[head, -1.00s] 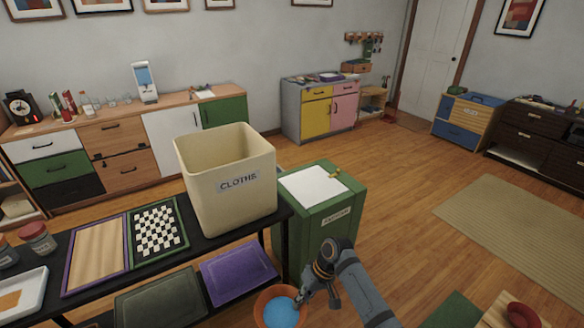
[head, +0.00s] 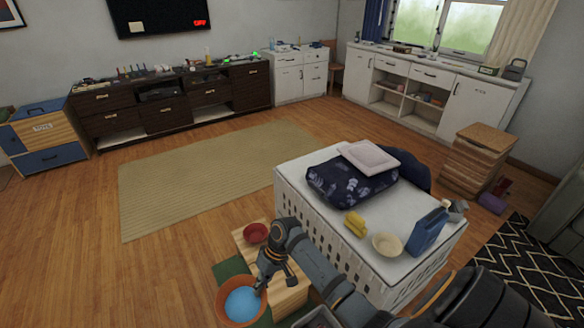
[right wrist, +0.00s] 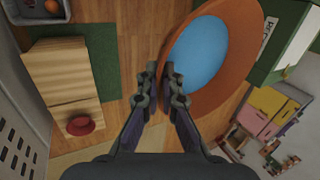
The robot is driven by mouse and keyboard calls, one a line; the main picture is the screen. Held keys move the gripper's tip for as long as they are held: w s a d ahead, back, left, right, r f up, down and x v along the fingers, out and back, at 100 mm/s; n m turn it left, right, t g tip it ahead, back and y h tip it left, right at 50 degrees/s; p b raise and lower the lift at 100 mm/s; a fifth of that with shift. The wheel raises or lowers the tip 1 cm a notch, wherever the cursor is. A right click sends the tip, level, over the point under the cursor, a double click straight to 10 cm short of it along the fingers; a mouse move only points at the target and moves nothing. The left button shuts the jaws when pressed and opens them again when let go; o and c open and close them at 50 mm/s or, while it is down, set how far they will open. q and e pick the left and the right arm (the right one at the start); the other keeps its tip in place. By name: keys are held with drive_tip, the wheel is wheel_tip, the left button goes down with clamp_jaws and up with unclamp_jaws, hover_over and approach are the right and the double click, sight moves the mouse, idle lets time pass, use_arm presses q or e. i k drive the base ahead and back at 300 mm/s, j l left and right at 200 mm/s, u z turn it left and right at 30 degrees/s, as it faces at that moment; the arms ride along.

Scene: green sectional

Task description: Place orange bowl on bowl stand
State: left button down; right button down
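The orange bowl (head: 240,301), with a light blue inside, hangs at my right gripper (head: 264,287) at the bottom of the head view. In the right wrist view, the fingers of the gripper (right wrist: 166,78) are closed together on the near rim of the bowl (right wrist: 238,88). A low wooden stand (head: 289,297) is just right of the bowl in the head view, partly hidden by my arm. A small red bowl (head: 256,233) sits on it. The stand (right wrist: 65,72) and the red bowl (right wrist: 80,126) also show in the right wrist view. My left gripper is not seen.
A green mat (head: 230,268) lies on the floor by the stand. A white perforated hamper (head: 300,222) to the right carries dark folded cloth (head: 350,186), a cream bowl (head: 387,244) and a blue jug (head: 428,232). Open floor and a beige rug (head: 200,185) lie beyond.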

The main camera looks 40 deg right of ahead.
sight(283, 279)
drive_tip(key=i+j+z, duration=0.15)
drive_tip(key=i+z, duration=0.3)
drive_tip(key=i+j+z, duration=0.25)
drive_tip(key=z, duration=0.25)
drive_tip(key=i+j+z, duration=0.45)
